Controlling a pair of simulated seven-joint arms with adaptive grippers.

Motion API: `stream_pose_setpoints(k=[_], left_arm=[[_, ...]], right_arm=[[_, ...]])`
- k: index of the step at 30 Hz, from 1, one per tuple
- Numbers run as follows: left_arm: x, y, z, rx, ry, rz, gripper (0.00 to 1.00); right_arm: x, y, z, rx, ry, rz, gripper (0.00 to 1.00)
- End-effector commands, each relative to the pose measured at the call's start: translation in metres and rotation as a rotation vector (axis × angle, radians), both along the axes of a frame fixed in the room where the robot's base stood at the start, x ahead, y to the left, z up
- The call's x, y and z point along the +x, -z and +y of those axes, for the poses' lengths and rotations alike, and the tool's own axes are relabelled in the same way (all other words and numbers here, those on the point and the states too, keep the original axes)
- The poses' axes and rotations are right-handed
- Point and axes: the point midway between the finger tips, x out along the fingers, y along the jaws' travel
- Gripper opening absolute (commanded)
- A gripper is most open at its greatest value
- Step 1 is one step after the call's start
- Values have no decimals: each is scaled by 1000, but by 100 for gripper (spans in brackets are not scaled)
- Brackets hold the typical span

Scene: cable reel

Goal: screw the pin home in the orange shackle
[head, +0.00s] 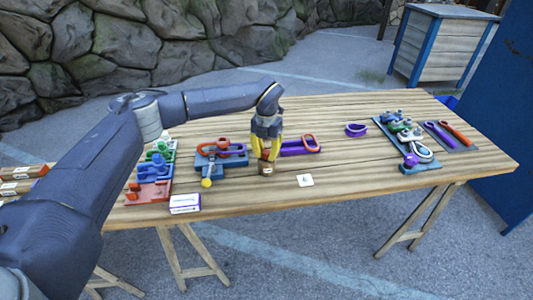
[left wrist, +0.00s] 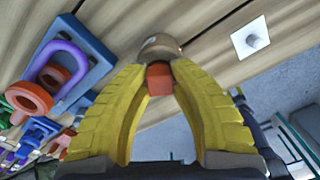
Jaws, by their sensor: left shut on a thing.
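My left gripper (head: 266,149) has its yellow fingers pointing down over the middle of the table. In the left wrist view its fingertips (left wrist: 160,72) close on a small orange-red piece (left wrist: 159,80); I cannot tell for sure that it is the pin. A brown round block (head: 266,169) is just below the fingertips, and I cannot tell whether the piece touches it. A blue fixture (head: 207,164) to the left carries orange and purple parts, with an orange ring (head: 223,142). An orange loop (head: 309,136) with a purple part (head: 293,150) lies right of the gripper. My right gripper is out of view.
A rack of red, blue and green shackles (head: 152,190) is at the left. A purple ring (head: 356,130) and a blue tray of hardware (head: 419,167) are to the right. The front right tabletop is clear.

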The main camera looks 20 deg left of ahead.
Motion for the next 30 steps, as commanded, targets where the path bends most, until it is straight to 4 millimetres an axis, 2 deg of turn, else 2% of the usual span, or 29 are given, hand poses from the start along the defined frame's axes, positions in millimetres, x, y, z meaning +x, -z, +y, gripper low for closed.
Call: stream_pose_setpoints(k=[30], left_arm=[[0,-49,0,0,-1,-1,0]], right_arm=[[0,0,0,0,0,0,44]])
